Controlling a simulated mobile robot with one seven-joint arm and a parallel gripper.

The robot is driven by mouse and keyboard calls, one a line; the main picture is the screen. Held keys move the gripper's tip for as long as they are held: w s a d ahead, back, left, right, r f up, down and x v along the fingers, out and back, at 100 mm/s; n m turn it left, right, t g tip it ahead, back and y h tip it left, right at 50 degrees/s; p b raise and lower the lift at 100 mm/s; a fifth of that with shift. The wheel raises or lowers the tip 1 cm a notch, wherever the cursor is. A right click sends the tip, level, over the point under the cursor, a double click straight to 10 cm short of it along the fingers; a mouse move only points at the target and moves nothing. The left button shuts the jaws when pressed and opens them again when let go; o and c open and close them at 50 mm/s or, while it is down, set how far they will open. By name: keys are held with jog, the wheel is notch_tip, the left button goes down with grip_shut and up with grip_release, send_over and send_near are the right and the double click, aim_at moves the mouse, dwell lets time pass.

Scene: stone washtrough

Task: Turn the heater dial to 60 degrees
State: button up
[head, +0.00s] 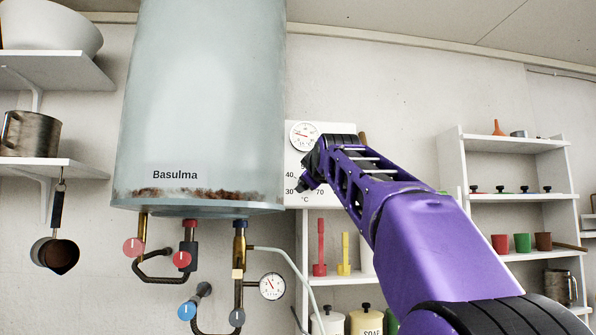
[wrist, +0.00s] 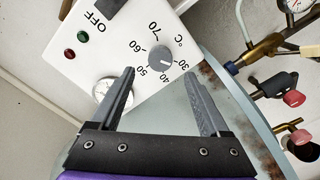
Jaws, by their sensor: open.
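The white heater panel (head: 293,160) hangs right of the tank (head: 205,90); it fills the upper middle of the wrist view (wrist: 88,70). Its grey round dial (wrist: 160,63) is ringed by the numbers 30 to 70 and a °C mark. The dial's pointer is too small to read surely. My gripper (wrist: 158,74) is open and empty, its fingertips showing either side of the dial, which appears just beyond them. In the head view my gripper (head: 311,168) is in front of the panel and hides the dial.
A round gauge (head: 304,136) sits on the panel's top. Red and blue valves (head: 182,259) and pipes hang below the tank. Shelves with pots stand left, and a shelf unit (head: 505,198) with cups stands right. A green and a red lamp (wrist: 70,53) are on the panel.

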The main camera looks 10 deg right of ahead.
jog(key=w+p, duration=0.3)
jog(key=w, duration=0.3)
jog(key=shift+w, duration=0.3)
grip_shut()
